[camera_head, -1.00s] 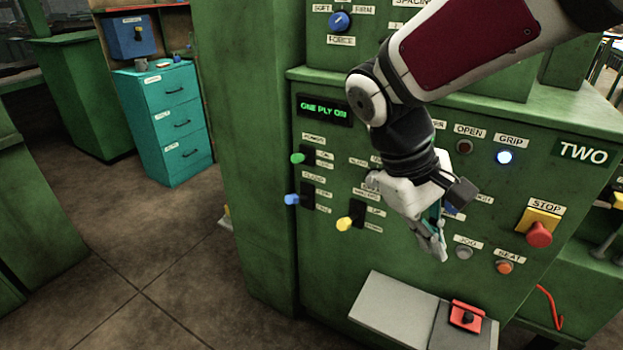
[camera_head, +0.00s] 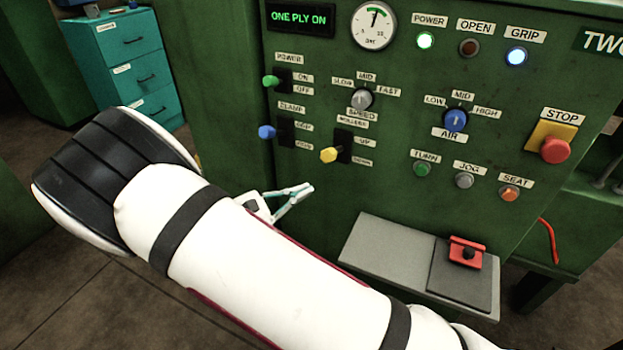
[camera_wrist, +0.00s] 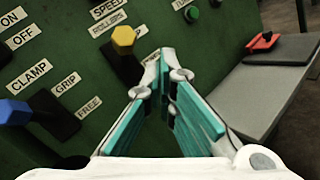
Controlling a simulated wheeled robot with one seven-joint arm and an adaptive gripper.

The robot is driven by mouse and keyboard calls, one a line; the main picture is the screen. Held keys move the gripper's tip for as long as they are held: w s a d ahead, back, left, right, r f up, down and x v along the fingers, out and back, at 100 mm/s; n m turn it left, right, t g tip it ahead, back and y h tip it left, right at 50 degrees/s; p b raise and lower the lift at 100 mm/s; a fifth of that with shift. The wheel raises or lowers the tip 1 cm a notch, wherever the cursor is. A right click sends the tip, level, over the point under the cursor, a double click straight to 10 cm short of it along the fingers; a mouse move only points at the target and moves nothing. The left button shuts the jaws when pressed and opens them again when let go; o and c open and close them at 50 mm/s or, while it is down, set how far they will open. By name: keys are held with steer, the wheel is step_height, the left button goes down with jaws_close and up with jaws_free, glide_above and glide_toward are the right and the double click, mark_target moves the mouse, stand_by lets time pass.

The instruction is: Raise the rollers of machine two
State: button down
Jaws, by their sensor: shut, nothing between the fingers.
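The panel of machine two (camera_head: 470,225) is green, with "TWO" partly cut off at the upper right. Its rollers lever (camera_head: 329,155) has a yellow knob in a black slot, between the labels UP and DOWN and nearer DOWN. In the wrist view the yellow knob (camera_wrist: 123,37) is to the upper left of my fingertips, apart from them. My gripper (camera_head: 308,188) is shut and empty, below and a little left of the lever in the head view, in front of the panel. In the wrist view my gripper's fingers (camera_wrist: 165,75) converge.
A blue clamp lever (camera_head: 266,132) and a green power lever (camera_head: 271,81) stand left of the yellow knob. A grey shelf (camera_head: 385,252) with a red-topped pedal-like part (camera_head: 466,252) juts out at the lower right. A red stop button (camera_head: 555,150) is on the right.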

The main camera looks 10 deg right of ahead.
mark_target(335, 153)
steer(key=w+a+f+n+t+b, duration=0.1)
steer(key=a+f+n+t+b, duration=0.1)
steer(key=a+f+n+t, duration=0.3)
steer(key=w+d+r+b, duration=0.1)
steer(key=w+d+r, duration=0.1)
steer(key=w+d, duration=0.1)
steer(key=w+d+r+m+b, duration=0.1)
steer(key=w+d+r, duration=0.1)
steer(key=d, duration=0.4)
steer(key=shift+w+r+t, duration=0.4)
steer(key=shift+r, duration=0.05)
steer(key=shift+r+p, duration=0.1)
steer(key=shift+p, duration=0.2)
steer(key=r+g+y+p, duration=0.1)
steer(key=p, duration=0.4)
steer(key=shift+r+n+y, duration=0.4)
steer(key=shift+f, duration=0.1)
